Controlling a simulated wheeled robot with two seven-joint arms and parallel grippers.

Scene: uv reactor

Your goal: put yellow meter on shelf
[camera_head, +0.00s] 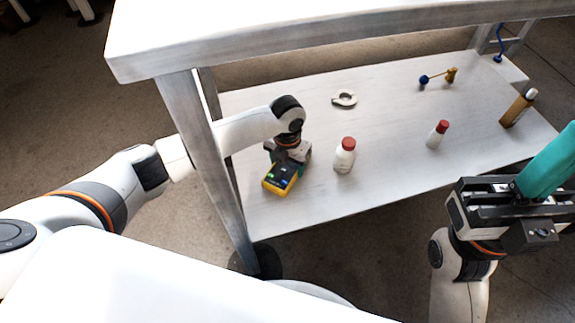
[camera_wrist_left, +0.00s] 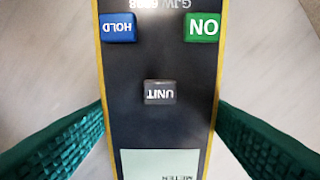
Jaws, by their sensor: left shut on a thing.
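The yellow meter (camera_head: 280,180) has a dark face and is over the front left part of the lower shelf (camera_head: 385,125). I cannot tell whether it touches the shelf surface. My left gripper (camera_head: 287,160) is shut on it from above. In the left wrist view the meter (camera_wrist_left: 160,65) lies between two green ribbed finger pads, with blue HOLD, green ON and grey UNIT buttons and a pale display showing. My right gripper (camera_head: 548,165), with a teal finger, is at the right edge in front of the shelf; its opening is not clear.
A white bottle with a red cap (camera_head: 344,156) stands just right of the meter. A smaller red-capped bottle (camera_head: 437,134), a brown bottle (camera_head: 516,109), a grey ring-like part (camera_head: 344,98) and a blue-and-gold part (camera_head: 438,77) are farther off. A table leg (camera_head: 208,165) stands beside my left arm, under the tabletop (camera_head: 300,40).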

